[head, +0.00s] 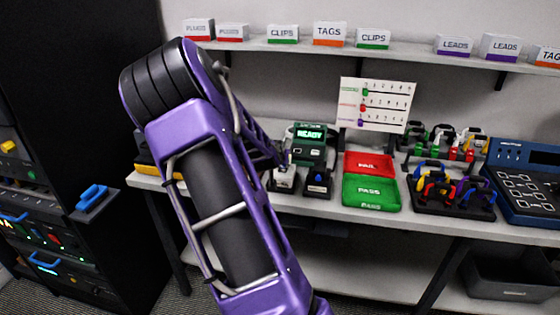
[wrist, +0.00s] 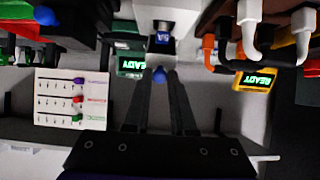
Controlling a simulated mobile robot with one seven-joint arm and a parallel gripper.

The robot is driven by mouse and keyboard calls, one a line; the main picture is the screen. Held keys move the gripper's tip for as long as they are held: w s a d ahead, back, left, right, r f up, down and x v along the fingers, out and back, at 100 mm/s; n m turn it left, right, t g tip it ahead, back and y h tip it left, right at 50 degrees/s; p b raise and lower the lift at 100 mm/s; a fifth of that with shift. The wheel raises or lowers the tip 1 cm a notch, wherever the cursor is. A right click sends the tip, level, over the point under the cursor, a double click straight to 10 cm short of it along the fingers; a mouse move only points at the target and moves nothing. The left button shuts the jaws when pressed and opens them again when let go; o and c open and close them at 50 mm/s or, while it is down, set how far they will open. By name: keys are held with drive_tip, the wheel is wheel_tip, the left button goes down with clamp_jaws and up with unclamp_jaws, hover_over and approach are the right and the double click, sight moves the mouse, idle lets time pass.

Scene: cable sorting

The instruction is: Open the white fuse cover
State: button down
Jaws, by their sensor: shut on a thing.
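The white fuse cover (head: 284,178) appears to be the pale part of the left unit in front of the green tester, partly hidden by my arm. In the wrist view a white housing (wrist: 152,14) with a dark "5A" label (wrist: 162,39) is just beyond my fingertips. My gripper (wrist: 160,74) is shut on a small blue piece (wrist: 160,76) at its fingertips. A gap shows between the piece and the label. I cannot tell whether the piece belongs to the cover. The cover's hinge and lid edge are not clear.
The green tester (head: 310,135) reads READY behind the units. A second dark unit with blue (head: 318,183) stands just right. Red (head: 368,164) and green (head: 371,193) trays and a cable rack (head: 452,190) lie further right. A shelf (head: 290,46) runs above.

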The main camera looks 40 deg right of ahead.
drive_tip(key=shift+w+d+r+g+y, duration=0.25)
drive_tip(key=shift+w+d+r+y, duration=0.05)
drive_tip(key=shift+d+r, duration=0.15)
drive_tip(key=shift+w+d+r+g+y, duration=0.25)
drive_tip(key=shift+d+r+y, duration=0.05)
drive_tip(key=shift+d+r, duration=0.1)
drive_tip(key=shift+w+d+g+y, duration=0.45)
drive_tip(key=shift+g+y, duration=0.05)
drive_tip(key=shift+g, duration=0.1)
drive_tip(key=shift+w+d+r+b, duration=0.15)
drive_tip(key=shift+w+d+b, duration=0.3)
drive_tip(key=shift+w+d, duration=0.2)
drive_tip(key=shift+w+d+r+b, duration=0.15)
drive_tip(key=shift+w+d+b, duration=0.35)
drive_tip(key=shift+d, duration=0.1)
drive_tip(key=c, duration=0.8)
unclamp_jaws()
drive_tip(key=shift+o, duration=0.2)
drive_tip(key=shift+f, duration=0.1)
drive_tip(key=shift+a, duration=0.1)
